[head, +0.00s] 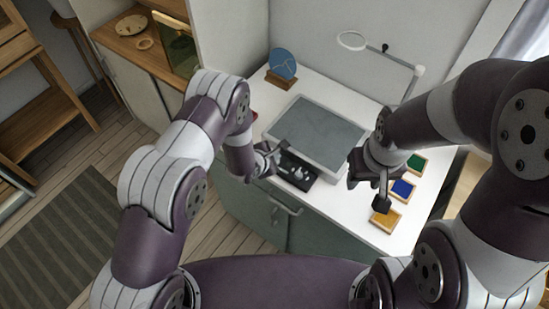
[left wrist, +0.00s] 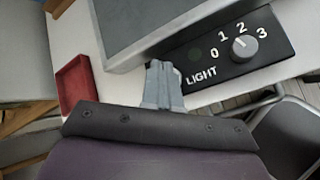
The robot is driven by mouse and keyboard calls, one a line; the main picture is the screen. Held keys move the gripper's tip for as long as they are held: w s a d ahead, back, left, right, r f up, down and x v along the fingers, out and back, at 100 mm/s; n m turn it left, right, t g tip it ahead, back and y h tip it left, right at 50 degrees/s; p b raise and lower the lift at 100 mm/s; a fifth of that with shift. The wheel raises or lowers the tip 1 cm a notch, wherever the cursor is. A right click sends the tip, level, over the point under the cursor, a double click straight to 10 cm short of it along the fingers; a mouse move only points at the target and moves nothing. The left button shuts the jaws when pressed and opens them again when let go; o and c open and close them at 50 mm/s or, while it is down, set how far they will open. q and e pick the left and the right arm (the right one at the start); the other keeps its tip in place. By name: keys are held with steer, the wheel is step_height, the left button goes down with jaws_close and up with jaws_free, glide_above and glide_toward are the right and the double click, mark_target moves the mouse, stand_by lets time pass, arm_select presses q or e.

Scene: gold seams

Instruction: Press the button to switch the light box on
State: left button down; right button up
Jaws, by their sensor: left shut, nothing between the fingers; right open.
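The light box (head: 318,133) lies flat on the white table, and its broad grey top looks unlit. Its black control panel (left wrist: 262,58) is at its front edge, with the word LIGHT, the figures 0 to 3 and a grey knob (left wrist: 244,46). My right gripper (head: 382,197) is open above the colour trays.
Small trays of green (head: 416,163), blue (head: 402,188) and yellow (head: 386,220) stand at the table's right. A red tray (left wrist: 77,84) lies left of the light box. A blue disc on a stand (head: 282,66) and a magnifier lamp (head: 352,41) stand behind.

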stand_by(0.3)
arm_select(q)
steer(key=shift+f+b, duration=0.45)
steer(key=shift+f, duration=0.05)
steer(key=shift+r, duration=0.15)
steer(key=shift+r+p, duration=0.35)
steer(key=shift+p, duration=0.05)
step_height(320, 180, up, 6)
steer(key=p, duration=0.4)
steer(key=shift+r+p, duration=0.1)
steer(key=shift+p, duration=0.3)
stand_by(1.3)
